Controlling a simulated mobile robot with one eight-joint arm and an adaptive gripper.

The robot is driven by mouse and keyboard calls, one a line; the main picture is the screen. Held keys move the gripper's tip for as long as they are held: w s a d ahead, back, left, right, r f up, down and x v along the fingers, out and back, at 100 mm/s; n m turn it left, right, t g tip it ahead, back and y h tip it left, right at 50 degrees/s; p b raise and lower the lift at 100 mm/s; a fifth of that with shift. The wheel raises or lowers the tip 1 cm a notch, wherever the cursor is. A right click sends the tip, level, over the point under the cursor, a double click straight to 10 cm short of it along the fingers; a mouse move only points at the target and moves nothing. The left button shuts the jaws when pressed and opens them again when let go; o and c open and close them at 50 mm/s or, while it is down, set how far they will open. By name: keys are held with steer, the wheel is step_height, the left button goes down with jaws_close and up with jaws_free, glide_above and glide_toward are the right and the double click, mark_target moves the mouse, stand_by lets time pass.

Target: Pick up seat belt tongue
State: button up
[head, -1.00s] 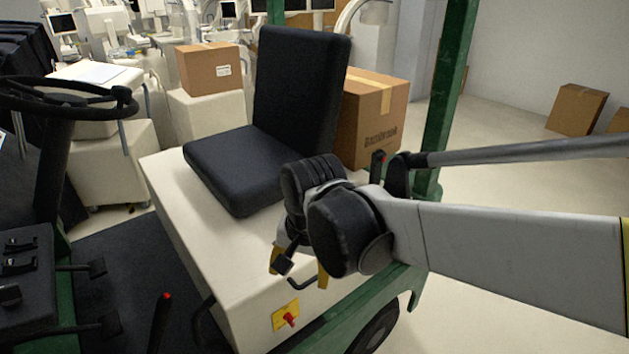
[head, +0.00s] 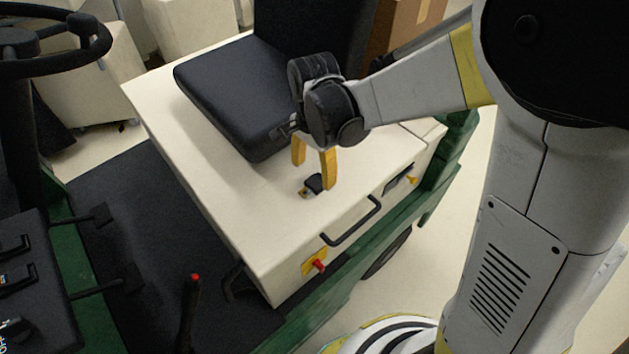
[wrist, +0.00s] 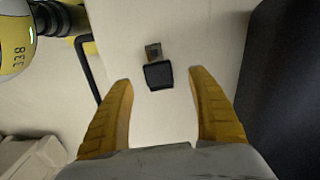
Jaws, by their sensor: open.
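The seat belt tongue (head: 312,186) lies on the cream top of the seat box, in front of the black seat. It has a black body and a small metal plate with a hole. In the wrist view the tongue (wrist: 158,72) shows ahead of and between my two yellow fingers, its metal plate pointing away from me. My gripper (head: 314,176) is open and empty, fingers pointing down, close to the tongue. In the wrist view my gripper (wrist: 160,75) has a wide gap between its fingertips. No contact with the tongue shows.
The black seat (head: 235,95) stands close beside my gripper. A black handle (head: 352,222) and a red knob (head: 319,265) are on the box (head: 235,205) side. A steering wheel (head: 50,40) is at the left. The box top around the tongue is clear.

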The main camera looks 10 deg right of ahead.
mark_target(315, 183)
step_height(315, 183, down, 5)
steer(key=shift+s+d+r+b, duration=0.1)
steer(key=shift+d+r+b, duration=0.05)
steer(key=shift+b, duration=0.8)
steer(key=shift+r, duration=0.1)
steer(key=c, duration=1.3)
